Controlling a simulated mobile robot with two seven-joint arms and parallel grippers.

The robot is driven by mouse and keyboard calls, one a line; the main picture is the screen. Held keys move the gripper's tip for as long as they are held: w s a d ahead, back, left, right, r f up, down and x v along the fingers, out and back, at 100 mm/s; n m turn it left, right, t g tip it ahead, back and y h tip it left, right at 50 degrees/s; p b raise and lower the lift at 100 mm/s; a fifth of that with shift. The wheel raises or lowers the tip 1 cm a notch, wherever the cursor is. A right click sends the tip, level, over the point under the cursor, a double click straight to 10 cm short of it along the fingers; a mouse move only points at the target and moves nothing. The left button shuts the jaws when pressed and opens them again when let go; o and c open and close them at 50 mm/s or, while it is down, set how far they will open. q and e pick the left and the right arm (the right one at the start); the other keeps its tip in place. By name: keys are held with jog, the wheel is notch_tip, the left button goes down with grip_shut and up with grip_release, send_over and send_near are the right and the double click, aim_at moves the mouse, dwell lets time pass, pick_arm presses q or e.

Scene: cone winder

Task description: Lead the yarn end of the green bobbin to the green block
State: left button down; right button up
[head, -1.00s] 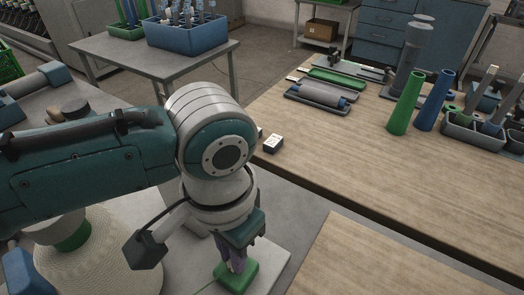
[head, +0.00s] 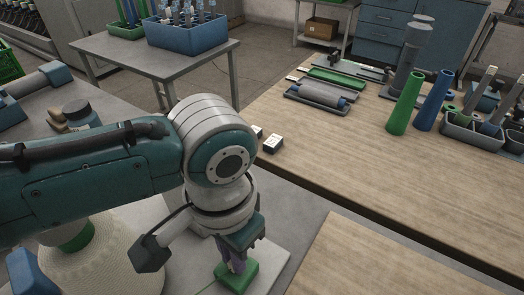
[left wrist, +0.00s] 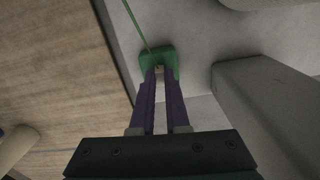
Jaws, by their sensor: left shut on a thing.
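The green block (head: 240,276) sits on the light grey surface in the lower middle of the head view. It also shows in the left wrist view (left wrist: 157,56). My left gripper (head: 234,266) points down at the block, its purple fingers close together at it. In the wrist view the fingertips (left wrist: 160,72) are shut on a small pale piece, seemingly the yarn end. A thin green yarn (left wrist: 136,25) runs from the top edge to the block. A large cream wound bobbin with a green band (head: 78,238) stands at lower left, partly hidden by my arm.
The wooden table (head: 350,165) at right carries a green cone (head: 405,103), a blue cone (head: 432,101) and a grey tray (head: 473,132). A small black-and-white box (head: 273,144) lies near its left edge. A blue crate (head: 187,33) stands on the back table.

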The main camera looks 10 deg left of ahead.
pick_arm(q)
jog(key=shift+c, duration=1.8)
grip_release()
notch_tip(320, 180, up, 7)
jog(key=p, duration=0.8)
